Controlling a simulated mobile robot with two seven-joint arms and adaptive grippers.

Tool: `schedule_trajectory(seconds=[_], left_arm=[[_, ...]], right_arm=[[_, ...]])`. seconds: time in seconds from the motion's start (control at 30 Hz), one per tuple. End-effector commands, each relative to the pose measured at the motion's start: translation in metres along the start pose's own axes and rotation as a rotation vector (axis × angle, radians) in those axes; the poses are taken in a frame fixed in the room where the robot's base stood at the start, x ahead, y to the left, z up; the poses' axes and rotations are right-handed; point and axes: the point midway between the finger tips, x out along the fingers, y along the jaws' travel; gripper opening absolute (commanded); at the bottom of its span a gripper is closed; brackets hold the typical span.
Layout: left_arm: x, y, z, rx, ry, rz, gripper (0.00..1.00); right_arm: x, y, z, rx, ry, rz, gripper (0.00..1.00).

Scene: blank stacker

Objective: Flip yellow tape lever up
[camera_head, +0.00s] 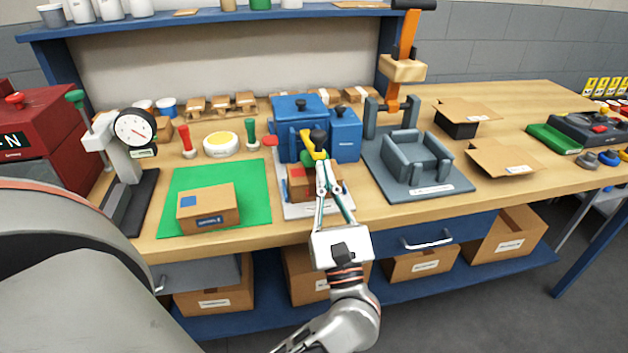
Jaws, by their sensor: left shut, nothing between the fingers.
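The yellow tape lever (308,145) stands at the front of a blue tape machine (289,128) near the middle of the bench. A dark knob sits at its upper right. My left gripper (323,166) reaches up from below with its fingers shut and nothing between them. Its fingertips are right at the lower end of the yellow lever; I cannot tell whether they touch it. The gripper partly hides a small cardboard box (301,186) below the lever. My right gripper is not in view.
A cardboard box (208,208) lies on a green mat (255,180) to the left. A grey fixture (415,165) with an orange-handled press stands to the right. A dial gauge stand (127,160) is at the far left. A blue shelf (210,18) runs above the back.

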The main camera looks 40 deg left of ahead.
Motion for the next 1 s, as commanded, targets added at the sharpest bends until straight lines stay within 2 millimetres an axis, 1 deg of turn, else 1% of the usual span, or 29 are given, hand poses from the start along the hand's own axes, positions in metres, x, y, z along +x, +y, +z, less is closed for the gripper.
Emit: schedule_trajectory(seconds=[0.03,0.1,0.2,0.4,0.47,0.6,0.7,1.0], left_arm=[[0.012,0.001,0.022,-0.015,0.027,0.008,0.00],[0.017,0.001,0.029,-0.015,0.085,0.007,0.00],[0.025,0.001,0.037,-0.013,0.170,0.006,0.00],[0.046,0.000,0.054,-0.004,0.161,0.002,0.00],[0.054,0.000,0.058,-0.002,0.160,0.002,0.00],[0.072,0.000,0.068,-0.002,0.161,0.002,0.00],[0.086,0.000,0.074,-0.001,0.160,0.001,0.00],[0.133,0.001,0.083,0.000,0.160,0.003,0.00]], right_arm=[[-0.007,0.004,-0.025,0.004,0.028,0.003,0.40],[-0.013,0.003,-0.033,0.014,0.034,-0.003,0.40],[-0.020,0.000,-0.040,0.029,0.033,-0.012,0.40],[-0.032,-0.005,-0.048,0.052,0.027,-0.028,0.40],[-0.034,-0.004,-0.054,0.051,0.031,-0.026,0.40],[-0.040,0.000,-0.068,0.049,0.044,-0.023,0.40],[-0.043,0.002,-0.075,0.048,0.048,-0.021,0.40],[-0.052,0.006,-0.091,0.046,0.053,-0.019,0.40]])
